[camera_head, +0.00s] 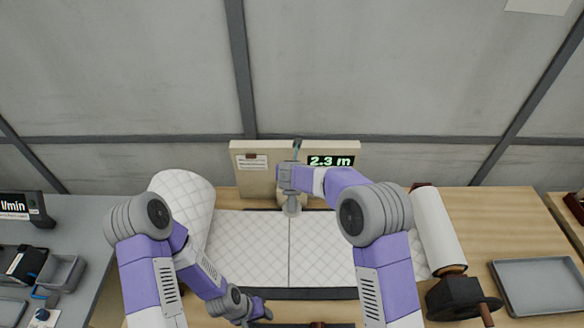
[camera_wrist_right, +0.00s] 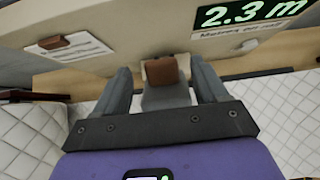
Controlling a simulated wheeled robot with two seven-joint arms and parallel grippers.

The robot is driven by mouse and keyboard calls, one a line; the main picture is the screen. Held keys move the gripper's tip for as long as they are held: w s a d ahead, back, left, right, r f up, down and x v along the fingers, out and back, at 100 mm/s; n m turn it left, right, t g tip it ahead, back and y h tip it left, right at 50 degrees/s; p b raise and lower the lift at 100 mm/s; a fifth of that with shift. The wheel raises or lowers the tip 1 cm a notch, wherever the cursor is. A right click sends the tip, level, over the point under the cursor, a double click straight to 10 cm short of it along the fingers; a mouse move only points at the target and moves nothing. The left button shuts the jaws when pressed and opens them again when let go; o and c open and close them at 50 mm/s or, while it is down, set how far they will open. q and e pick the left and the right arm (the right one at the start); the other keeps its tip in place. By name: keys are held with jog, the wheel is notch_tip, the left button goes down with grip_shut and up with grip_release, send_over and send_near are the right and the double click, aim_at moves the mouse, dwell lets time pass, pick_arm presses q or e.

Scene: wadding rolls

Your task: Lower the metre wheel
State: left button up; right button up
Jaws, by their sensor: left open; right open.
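A brown grip on a grey arm, apparently part of the metre wheel (camera_wrist_right: 163,72), shows between the fingers in the right wrist view. The wheel's rim and its contact with the wadding are hidden. My right gripper (camera_wrist_right: 161,76) is open, one finger on each side of this grip, with gaps visible. In the head view my right gripper (camera_head: 292,207) points down in front of the beige panel and covers the wheel. My left gripper (camera_head: 264,310) is low, near the front edge of the quilted wadding (camera_head: 250,250), away from the wheel.
The beige panel (camera_head: 256,183) carries a display (camera_head: 331,161) reading 2.3 m. A wadding roll (camera_head: 183,200) stands left of the sheet. A white roll (camera_head: 438,228) with a dark crank (camera_head: 462,300) is at right. A grey tray (camera_head: 540,285) lies farther right.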

jog(key=shift+p+x, duration=0.35)
jog(key=shift+x, duration=1.7)
grip_shut()
